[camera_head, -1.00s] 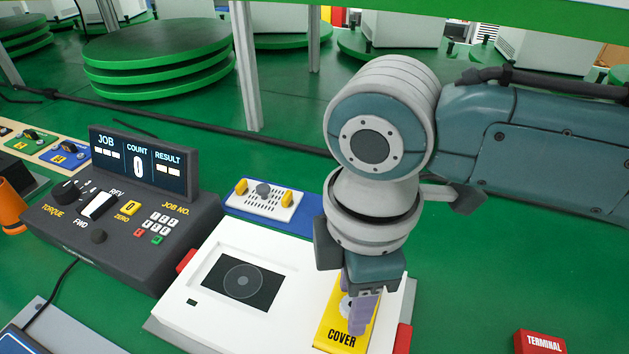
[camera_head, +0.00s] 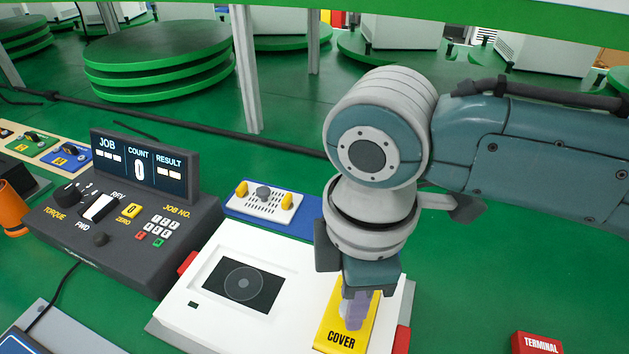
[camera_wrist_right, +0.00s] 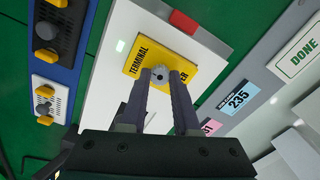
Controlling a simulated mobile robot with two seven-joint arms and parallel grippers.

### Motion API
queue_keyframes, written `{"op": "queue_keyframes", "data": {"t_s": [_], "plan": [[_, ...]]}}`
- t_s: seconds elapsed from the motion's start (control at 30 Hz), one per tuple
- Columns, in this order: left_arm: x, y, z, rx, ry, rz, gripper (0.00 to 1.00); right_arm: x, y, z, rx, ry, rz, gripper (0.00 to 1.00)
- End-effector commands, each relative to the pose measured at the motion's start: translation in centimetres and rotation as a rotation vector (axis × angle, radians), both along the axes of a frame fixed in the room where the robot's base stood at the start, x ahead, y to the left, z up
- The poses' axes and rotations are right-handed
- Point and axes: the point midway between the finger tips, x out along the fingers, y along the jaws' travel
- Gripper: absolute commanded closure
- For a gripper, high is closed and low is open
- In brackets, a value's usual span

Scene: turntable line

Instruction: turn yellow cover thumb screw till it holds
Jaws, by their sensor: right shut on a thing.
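The yellow cover (camera_head: 334,326) lies on the right part of the white turntable unit and reads "COVER" in the head view. In the right wrist view the yellow cover (camera_wrist_right: 142,62) reads "TERMINAL", with the rest of the label partly hidden. The grey knurled thumb screw (camera_wrist_right: 158,74) stands on the cover, between the fingertips. My right gripper (camera_head: 355,322) points down over the cover and is shut on the screw; in the wrist view its fingers (camera_wrist_right: 160,80) flank it. In the head view the fingers hide the screw. My left gripper is not in view.
The white unit (camera_head: 205,318) has a dark panel with a round disc left of the cover. A black controller (camera_head: 110,245) with a display reading COUNT 0 stands to the left. A blue tray (camera_head: 300,222) lies behind. A red TERMINAL block (camera_head: 538,342) sits at the right.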

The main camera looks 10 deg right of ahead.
Motion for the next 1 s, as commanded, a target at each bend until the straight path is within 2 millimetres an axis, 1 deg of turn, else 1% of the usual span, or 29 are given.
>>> {"op": "queue_keyframes", "data": {"t_s": [0.03,0.27,0.5,0.7,1.0], "plan": [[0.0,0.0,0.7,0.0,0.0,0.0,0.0,-0.1,0.0,0.3,0.001,0.003,-0.024,1.0],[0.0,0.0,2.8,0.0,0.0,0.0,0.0,-0.2,0.1,0.5,0.0,0.005,-0.189,1.0],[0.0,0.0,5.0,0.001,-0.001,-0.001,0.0,-0.2,0.1,0.4,0.002,0.006,-0.416,1.0],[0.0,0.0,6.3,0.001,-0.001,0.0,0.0,-0.2,0.1,0.3,0.002,0.006,-0.604,1.0],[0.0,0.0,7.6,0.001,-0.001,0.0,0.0,-0.1,0.1,0.2,0.002,0.005,-0.838,1.0]]}}
